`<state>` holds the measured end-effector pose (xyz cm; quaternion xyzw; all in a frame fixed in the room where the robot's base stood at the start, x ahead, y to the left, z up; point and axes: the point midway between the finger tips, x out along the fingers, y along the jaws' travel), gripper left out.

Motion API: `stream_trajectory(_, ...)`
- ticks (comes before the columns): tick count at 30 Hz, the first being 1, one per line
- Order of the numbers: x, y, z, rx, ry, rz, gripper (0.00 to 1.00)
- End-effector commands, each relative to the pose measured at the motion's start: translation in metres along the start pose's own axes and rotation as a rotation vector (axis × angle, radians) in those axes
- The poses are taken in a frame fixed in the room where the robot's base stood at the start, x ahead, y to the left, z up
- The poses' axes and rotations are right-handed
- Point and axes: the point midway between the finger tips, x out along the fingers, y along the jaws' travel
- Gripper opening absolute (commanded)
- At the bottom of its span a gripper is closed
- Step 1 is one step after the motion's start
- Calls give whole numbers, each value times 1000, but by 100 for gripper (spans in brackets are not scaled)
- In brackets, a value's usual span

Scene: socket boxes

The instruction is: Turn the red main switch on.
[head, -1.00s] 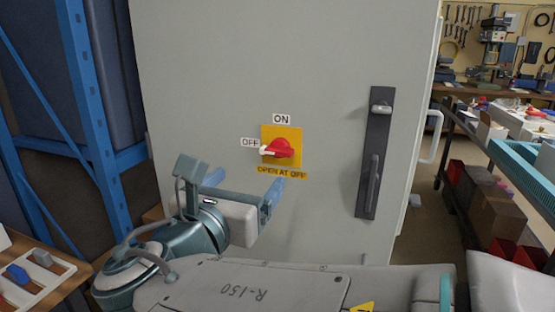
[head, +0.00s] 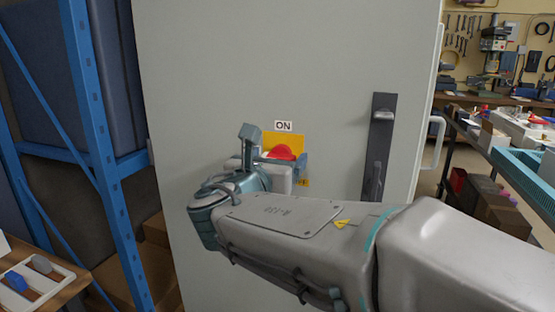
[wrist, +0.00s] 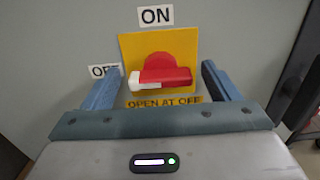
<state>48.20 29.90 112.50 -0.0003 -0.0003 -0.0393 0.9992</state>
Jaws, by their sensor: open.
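The red main switch (head: 281,153) is a red rotary knob on a yellow plate (head: 297,141) on the grey cabinet door. In the wrist view the red knob (wrist: 168,70) lies horizontal, its white pointer end to the left toward the OFF label (wrist: 103,71). The ON label (wrist: 156,15) is above the plate. My gripper (wrist: 158,82) is open, with one blue finger on each side of the knob; I cannot tell whether either touches it. In the head view my gripper (head: 270,165) hides the lower plate and the OFF label.
A dark handle panel (head: 379,130) is on the cabinet door (head: 210,80) right of the switch. A blue rack (head: 100,140) stands at the left. A workbench with tools (head: 500,110) is at the far right.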

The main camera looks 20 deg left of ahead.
Motion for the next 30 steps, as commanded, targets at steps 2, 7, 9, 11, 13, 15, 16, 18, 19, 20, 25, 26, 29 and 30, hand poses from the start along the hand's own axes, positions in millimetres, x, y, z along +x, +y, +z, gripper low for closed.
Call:
stream_trajectory(2, 0, 0, 0, 0, 0, 0, 82)
stream_trajectory(7, 0, 0, 0, 0, 0, 0, 57)
stream_trajectory(9, 0, 0, 0, 0, 0, 0, 37)
stream_trajectory(11, 0, 0, 0, 0, 0, 0, 37)
stream_trajectory(13, 0, 0, 0, 1, 0, 0, 37)
stream_trajectory(15, 0, 0, 0, 5, 1, 0, 37)
stream_trajectory(16, 0, 0, -1, 8, 1, -1, 37)
stream_trajectory(18, 0, -1, -1, 21, 1, -1, 37)
stream_trajectory(19, 0, -1, -2, 28, 1, -1, 37)
stream_trajectory(20, 0, -1, -2, 37, 1, -1, 37)
stream_trajectory(25, 0, -1, -4, 121, 1, -2, 37)
stream_trajectory(26, 0, -2, -4, 142, 0, -2, 37)
stream_trajectory(29, 0, -2, -5, 221, 0, -2, 37)
stream_trajectory(30, 1, -3, -5, 256, 0, -2, 37)
